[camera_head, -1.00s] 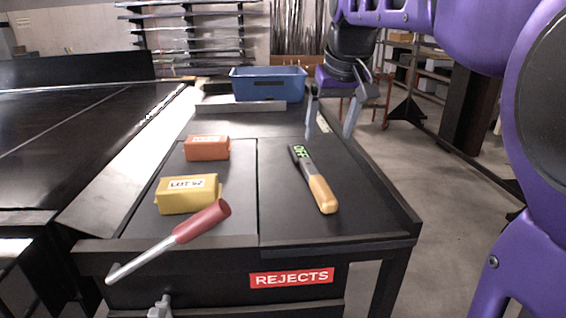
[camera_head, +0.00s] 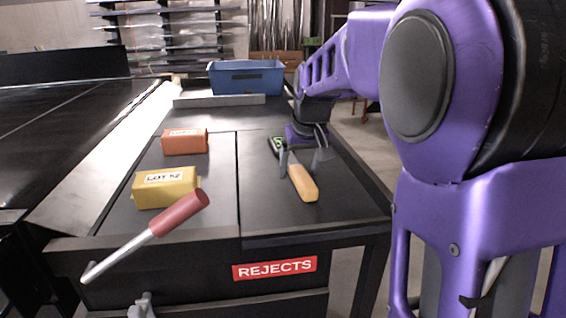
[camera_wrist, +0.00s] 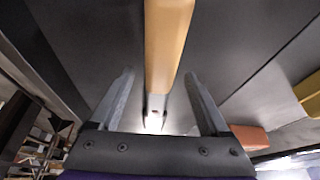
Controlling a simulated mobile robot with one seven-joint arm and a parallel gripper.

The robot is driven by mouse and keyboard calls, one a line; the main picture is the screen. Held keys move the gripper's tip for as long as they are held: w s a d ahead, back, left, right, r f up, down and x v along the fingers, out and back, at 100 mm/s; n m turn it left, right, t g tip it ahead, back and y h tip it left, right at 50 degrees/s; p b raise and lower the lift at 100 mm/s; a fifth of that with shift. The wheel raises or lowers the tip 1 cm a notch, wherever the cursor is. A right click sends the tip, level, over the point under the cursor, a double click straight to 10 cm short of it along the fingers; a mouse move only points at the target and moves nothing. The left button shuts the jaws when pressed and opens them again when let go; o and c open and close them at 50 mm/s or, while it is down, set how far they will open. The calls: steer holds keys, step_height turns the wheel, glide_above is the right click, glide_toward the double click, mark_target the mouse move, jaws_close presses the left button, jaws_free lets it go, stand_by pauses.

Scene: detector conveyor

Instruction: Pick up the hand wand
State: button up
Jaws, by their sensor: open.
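The hand wand (camera_head: 302,184) lies on the right half of the black table top, with a tan handle toward the front and a dark body with a green display behind. My gripper (camera_head: 301,174) is open over the wand's middle, one finger on each side of it in the head view. In the wrist view the wand's handle (camera_wrist: 168,40) runs between the two spread fingers (camera_wrist: 160,92), with gaps on both sides. Part of the wand's dark body is hidden behind the gripper.
A yellow block (camera_head: 165,190) and an orange block (camera_head: 185,142) sit on the table's left half. A red-handled lever (camera_head: 178,213) rises at the front left. A blue bin (camera_head: 245,78) stands at the back. A raised edge (camera_head: 365,183) runs along the right side.

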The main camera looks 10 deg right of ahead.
steer(key=shift+w+f, duration=0.2)
steer(key=shift+f, duration=0.15)
steer(key=shift+c, duration=0.3)
jaws_close()
